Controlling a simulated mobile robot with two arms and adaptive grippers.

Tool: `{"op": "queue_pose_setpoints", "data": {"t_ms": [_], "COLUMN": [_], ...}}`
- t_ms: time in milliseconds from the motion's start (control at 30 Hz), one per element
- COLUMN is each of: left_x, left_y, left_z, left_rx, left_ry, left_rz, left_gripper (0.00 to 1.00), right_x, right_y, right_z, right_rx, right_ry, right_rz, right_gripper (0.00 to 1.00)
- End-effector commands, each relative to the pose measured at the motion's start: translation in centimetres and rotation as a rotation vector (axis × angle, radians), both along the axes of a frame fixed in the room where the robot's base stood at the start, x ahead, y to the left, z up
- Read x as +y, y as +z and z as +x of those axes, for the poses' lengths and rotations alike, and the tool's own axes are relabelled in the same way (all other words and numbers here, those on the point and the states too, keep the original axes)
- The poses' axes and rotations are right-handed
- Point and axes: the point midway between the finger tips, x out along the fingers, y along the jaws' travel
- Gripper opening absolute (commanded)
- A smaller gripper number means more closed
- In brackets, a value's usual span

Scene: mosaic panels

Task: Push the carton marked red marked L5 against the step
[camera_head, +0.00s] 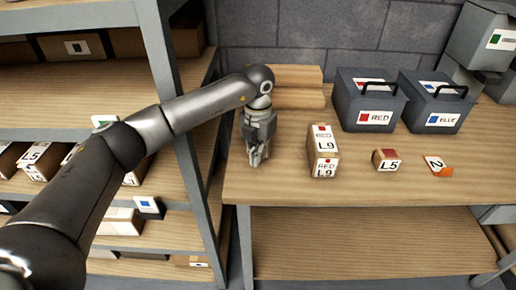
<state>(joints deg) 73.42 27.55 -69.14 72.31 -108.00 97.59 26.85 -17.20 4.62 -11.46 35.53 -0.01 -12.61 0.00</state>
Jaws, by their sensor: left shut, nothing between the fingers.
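The carton marked L5 (387,160) is a small brown box with a red patch, on the bench right of the middle. The step (290,97) looks like the stepped wooden block at the back of the bench, against the wall. My left gripper (256,160) is shut and empty, pointing down over the bench in front of the step. It is well left of the L5 carton and apart from it, with the L9 cartons between them. My right gripper is not in view.
Two stacked cartons marked L9 (323,155) stand between my left gripper and the L5 carton. An orange piece (439,170) lies to the right. Grey bins marked RED (365,100) and BLUE (433,103) stand behind. The bench front (290,190) is clear; a shelf post (185,130) rises left.

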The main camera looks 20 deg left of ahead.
Motion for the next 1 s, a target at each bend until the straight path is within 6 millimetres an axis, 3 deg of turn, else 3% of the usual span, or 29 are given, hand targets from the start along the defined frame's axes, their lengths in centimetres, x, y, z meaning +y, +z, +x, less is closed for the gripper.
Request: {"op": "queue_pose_setpoints", "data": {"t_ms": [1000], "left_x": [1.0], "left_y": [0.3], "left_z": [3.0], "left_rx": [-0.006], "left_ry": [0.006], "left_rz": [0.000], "left_gripper": [0.00], "right_x": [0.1], "right_y": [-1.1], "right_z": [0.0], "right_rx": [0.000], "right_ry": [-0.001], "right_rz": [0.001], "right_gripper": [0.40]}}
